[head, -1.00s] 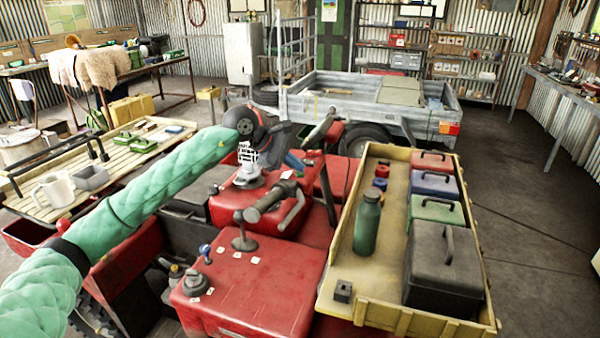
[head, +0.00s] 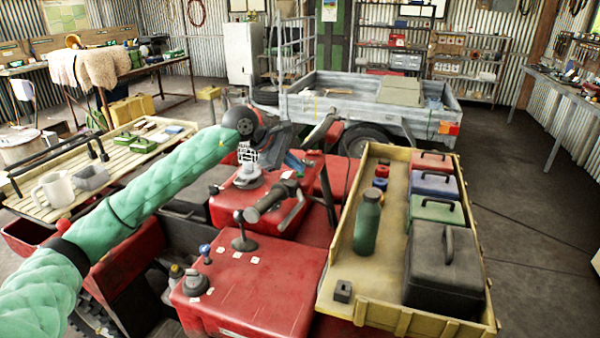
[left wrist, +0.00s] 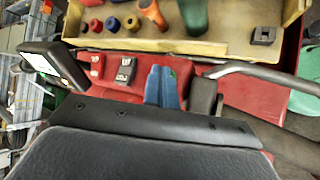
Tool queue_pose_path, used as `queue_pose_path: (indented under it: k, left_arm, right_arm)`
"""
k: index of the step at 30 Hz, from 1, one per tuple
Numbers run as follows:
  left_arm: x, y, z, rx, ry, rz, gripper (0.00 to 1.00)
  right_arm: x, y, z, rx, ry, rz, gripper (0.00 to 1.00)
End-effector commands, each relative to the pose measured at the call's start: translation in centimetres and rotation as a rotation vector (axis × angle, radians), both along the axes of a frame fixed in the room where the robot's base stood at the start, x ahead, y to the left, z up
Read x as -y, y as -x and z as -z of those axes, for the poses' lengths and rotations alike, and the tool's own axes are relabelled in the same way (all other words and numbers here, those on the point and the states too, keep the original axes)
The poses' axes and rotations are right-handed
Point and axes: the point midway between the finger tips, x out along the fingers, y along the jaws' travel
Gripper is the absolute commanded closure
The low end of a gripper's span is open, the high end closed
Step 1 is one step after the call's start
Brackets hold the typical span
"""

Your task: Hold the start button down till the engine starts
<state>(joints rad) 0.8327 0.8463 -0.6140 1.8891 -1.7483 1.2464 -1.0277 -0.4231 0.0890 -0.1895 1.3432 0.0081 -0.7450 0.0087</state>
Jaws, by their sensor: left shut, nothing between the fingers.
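A red quad (head: 262,290) stands in the middle, with a handlebar grip (head: 270,202) above its body. My left gripper (head: 293,160), with blue fingers, is over the red front part beyond the handlebar. In the left wrist view the blue fingers (left wrist: 163,86) are shut with nothing between them, pointing at the red panel. A small green spot (left wrist: 173,73) shows right at the fingertips, mostly hidden by them. It may be the start button; I cannot tell whether the fingers touch or press it. Small switches (left wrist: 125,70) sit left of the fingers. My right gripper is out of view.
A yellow tray (head: 343,262) with a green bottle (head: 367,222) and toolboxes (head: 436,210) lies right of the handlebar. A trailer (head: 330,105) stands behind.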

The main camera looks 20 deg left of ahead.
Motion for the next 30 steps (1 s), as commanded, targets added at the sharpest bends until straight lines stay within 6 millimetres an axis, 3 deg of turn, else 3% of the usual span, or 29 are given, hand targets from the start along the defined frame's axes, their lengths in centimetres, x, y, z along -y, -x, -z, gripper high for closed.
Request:
queue_pose_path:
  k: [30]
  left_arm:
    - [0.0,0.0,-2.1,0.0,0.0,0.0,1.0]
  right_arm:
    - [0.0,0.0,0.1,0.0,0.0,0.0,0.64]
